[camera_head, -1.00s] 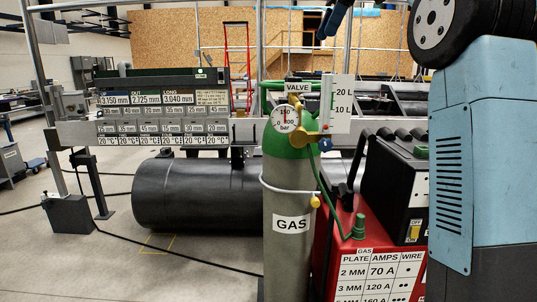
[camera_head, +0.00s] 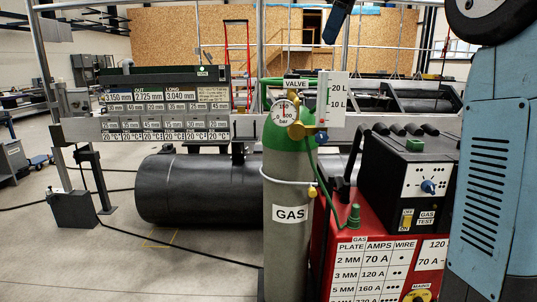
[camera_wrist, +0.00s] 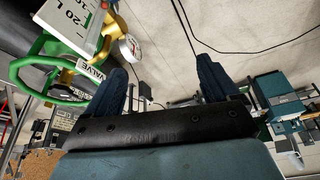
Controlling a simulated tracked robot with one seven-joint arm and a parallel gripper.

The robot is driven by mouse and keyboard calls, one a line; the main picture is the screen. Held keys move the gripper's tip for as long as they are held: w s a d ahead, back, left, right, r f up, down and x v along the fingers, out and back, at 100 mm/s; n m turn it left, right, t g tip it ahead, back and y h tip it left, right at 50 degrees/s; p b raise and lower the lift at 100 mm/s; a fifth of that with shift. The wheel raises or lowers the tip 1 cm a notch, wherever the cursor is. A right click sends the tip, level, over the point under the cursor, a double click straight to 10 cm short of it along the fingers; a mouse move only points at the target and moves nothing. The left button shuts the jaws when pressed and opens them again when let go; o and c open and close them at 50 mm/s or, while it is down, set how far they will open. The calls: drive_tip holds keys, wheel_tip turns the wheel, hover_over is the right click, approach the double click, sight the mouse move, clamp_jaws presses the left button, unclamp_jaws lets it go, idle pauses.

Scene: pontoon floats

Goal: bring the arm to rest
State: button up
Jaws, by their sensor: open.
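My gripper (camera_wrist: 165,82) shows in the wrist view as two dark blue fingers standing wide apart, with nothing between them. In that view the green valve guard and the VALVE label (camera_wrist: 91,72) lie to the left of the fingers, apart from them. In the head view a dark blue piece (camera_head: 337,20) at the top centre, above the gas bottle, looks like part of my gripper; the rest is out of frame. My pale blue arm link (camera_head: 497,160) fills the right edge.
A green and grey gas bottle (camera_head: 290,195) with a gauge stands in front, beside a red machine (camera_head: 345,215) carrying a black power box (camera_head: 402,185). A dark pontoon float (camera_head: 200,190) lies behind. A label board (camera_head: 165,110) hangs on the rail. Floor at left is largely clear.

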drive_tip(key=s+d+f+m+t+h, duration=0.2)
drive_tip(key=s+d+f+m, duration=0.2)
drive_tip(key=s+f, duration=1)
drive_tip(key=s+d+f+m+t+h, duration=0.1)
drive_tip(key=s+d+f+m, duration=0.3)
drive_tip(key=s+f+m, duration=0.6)
drive_tip(key=s+f+t, duration=0.1)
drive_tip(key=s+f, duration=0.3)
drive_tip(key=f, duration=0.3)
drive_tip(key=shift+f+m+t+h, duration=0.15)
drive_tip(key=shift+m+t+h, duration=0.25)
